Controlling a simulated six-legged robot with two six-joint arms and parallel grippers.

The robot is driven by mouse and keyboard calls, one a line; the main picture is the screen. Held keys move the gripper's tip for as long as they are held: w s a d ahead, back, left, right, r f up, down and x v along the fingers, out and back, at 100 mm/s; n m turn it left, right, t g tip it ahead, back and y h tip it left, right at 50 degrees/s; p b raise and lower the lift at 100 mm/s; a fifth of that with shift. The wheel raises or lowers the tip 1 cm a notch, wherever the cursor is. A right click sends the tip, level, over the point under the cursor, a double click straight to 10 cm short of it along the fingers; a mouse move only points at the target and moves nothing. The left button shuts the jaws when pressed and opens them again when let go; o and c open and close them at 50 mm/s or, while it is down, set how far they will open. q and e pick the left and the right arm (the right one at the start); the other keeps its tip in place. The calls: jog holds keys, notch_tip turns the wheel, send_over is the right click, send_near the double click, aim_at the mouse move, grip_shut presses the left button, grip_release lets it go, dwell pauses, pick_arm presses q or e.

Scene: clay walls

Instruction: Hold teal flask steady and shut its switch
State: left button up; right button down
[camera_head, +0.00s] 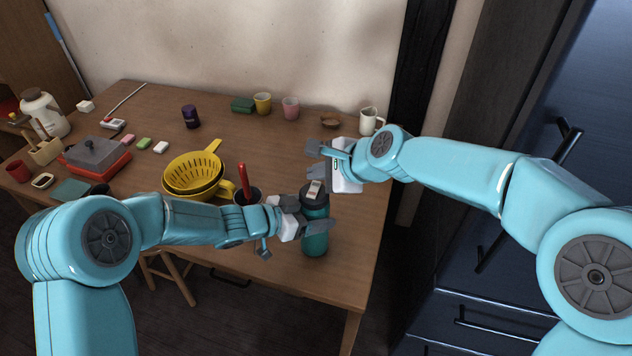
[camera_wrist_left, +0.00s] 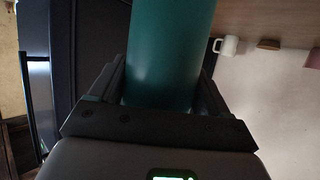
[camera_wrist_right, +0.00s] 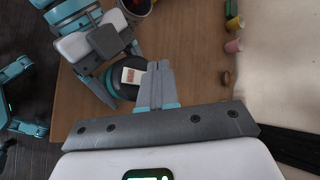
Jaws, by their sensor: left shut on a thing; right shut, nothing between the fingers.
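The teal flask (camera_head: 315,243) stands upright near the table's front right edge. Its dark lid carries a small pale switch (camera_head: 314,188), which shows red marks in the right wrist view (camera_wrist_right: 132,76); I cannot tell its position. My left gripper (camera_head: 316,226) is shut around the flask's body from the left. In the left wrist view the flask (camera_wrist_left: 168,50) fills the gap between the fingers. My right gripper (camera_head: 318,150) is shut and empty, above and behind the lid. In the right wrist view its fingertips (camera_wrist_right: 158,68) appear just right of the switch.
A yellow colander (camera_head: 193,172) and a dark cup (camera_head: 246,196) with a red handle stand left of the flask, near my left forearm. A white mug (camera_head: 371,120) stands behind my right gripper. The table's middle (camera_head: 240,140) is clear.

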aim_at(317, 190)
jog(key=shift+f, duration=0.15)
jog(key=shift+f, duration=0.35)
jog(key=shift+w+f, duration=0.1)
jog(key=shift+f, duration=0.2)
dwell(0.7)
jog(key=shift+r, duration=0.1)
jog(key=shift+r, duration=0.7)
jog(key=shift+s+a+r, duration=0.1)
jog(key=shift+s+r, duration=0.1)
jog(key=shift+r, duration=1.05)
jog(key=shift+s+r, duration=0.2)
jog(key=shift+r, duration=1)
